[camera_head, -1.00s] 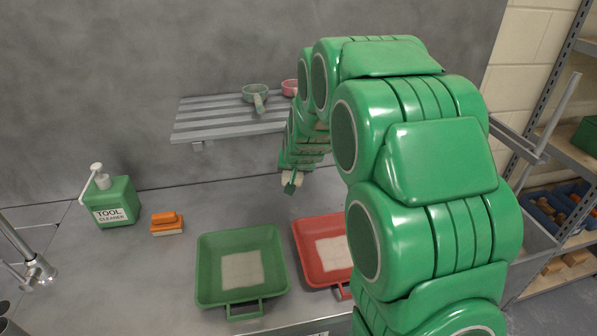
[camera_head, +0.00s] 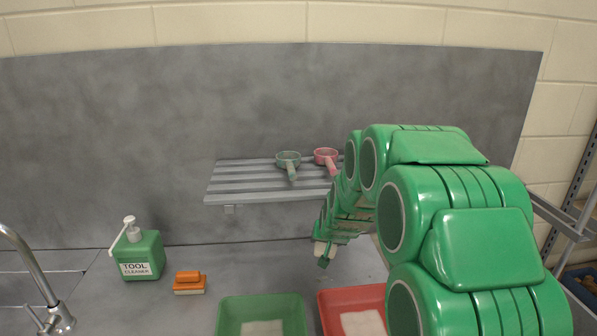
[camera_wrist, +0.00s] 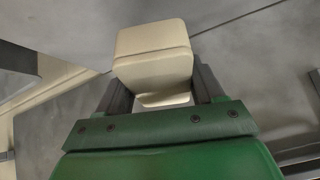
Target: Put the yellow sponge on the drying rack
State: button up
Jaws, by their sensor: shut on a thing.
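My gripper (camera_wrist: 158,95) is shut on a pale cream-yellow block, the sponge (camera_wrist: 152,55), in the wrist view. The sponge sits between the two dark fingers. In the head view the gripper (camera_head: 323,258) is small and low, with a bit of the pale sponge (camera_head: 319,248) showing; my arm hides much around it. The drying rack (camera_head: 235,183) is a grey slatted shelf on the back wall. The gripper appears below the rack's front edge in the picture, towards its right end. The rack's right end is hidden behind my arm.
A green ladle (camera_head: 288,158) and a pink ladle (camera_head: 325,155) lie on the rack; its left part is bare. Below are a green tub (camera_head: 228,310), a red tub (camera_head: 325,303), an orange brush (camera_head: 188,283), a tool cleaner bottle (camera_head: 142,255) and a tap (camera_head: 35,275).

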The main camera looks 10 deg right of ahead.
jog(key=s+a+r+n+y, duration=0.1)
jog(key=s+a+r, duration=0.15)
jog(key=a, duration=0.45)
jog(key=s+a+r+n+y, duration=0.1)
jog(key=s+a+r+n, duration=0.15)
jog(key=a, duration=0.35)
jog(key=s+r+m+g+h, duration=0.2)
jog(key=s+r, duration=0.5)
jog(key=s, duration=0.5)
jog(key=w+a+r+n+g, duration=0.1)
jog(key=w+a+r, duration=0.15)
jog(key=r, duration=0.95)
jog(key=w+a+r, duration=0.2)
jog(key=a+r, duration=0.2)
jog(key=r, duration=0.8)
send_near(239, 181)
jog(key=shift+w+d+f, duration=0.25)
jog(key=shift+w+f, duration=0.1)
jog(key=shift+w, duration=0.25)
jog(key=shift+w+a+f, duration=0.2)
jog(key=shift+w+f, duration=0.55)
jog(key=shift+f, duration=1.65)
jog(key=shift+f, duration=0.1)
jog(key=o, duration=0.9)
